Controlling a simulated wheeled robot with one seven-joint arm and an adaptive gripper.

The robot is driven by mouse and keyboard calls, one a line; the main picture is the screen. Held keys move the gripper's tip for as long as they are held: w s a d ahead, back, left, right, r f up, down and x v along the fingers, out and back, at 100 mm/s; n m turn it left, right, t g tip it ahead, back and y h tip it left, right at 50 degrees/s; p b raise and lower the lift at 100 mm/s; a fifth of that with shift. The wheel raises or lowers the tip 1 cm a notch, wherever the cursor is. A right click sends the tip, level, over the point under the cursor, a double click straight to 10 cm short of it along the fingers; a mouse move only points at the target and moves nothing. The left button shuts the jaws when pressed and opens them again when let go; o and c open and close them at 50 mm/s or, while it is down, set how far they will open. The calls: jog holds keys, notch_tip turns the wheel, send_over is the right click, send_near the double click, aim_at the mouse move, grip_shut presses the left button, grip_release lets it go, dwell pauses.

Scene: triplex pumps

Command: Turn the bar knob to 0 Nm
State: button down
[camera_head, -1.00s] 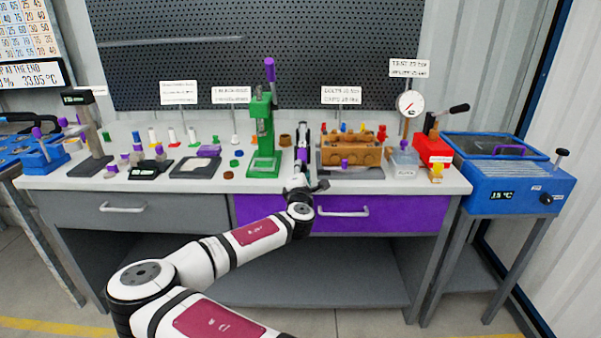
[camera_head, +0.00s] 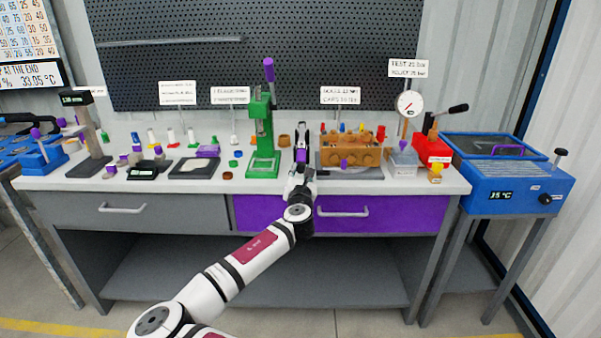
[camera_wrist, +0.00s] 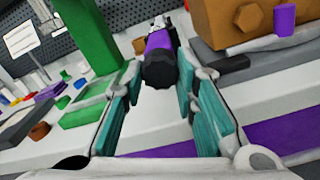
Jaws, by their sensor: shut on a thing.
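A tool with a purple grip (camera_wrist: 160,41) and a black, ribbed round end (camera_wrist: 159,71) points toward the wrist camera. The same slim dark and purple tool (camera_head: 301,141) stands in the head view between the green press and the brown pump block. My gripper (camera_wrist: 160,72) is shut on this tool near its black end, with one teal-padded finger on each side. My gripper (camera_head: 301,172) also shows at the bench's front edge in the head view. No Nm scale is readable, and I cannot tell for sure which part is the bar knob.
The green press (camera_head: 263,140) stands close on the left. The brown pump block (camera_head: 352,151) on its grey base stands close on the right. A red hand pump (camera_head: 432,146) and a blue bath (camera_head: 510,180) are farther right.

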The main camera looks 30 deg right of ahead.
jog(key=shift+f+n, duration=0.1)
jog(key=shift+n, duration=0.6)
jog(key=c, duration=1.3)
grip_release()
jog(key=shift+s+a, duration=0.3)
jog(key=shift+s, duration=0.1)
jog(key=v, duration=1.1)
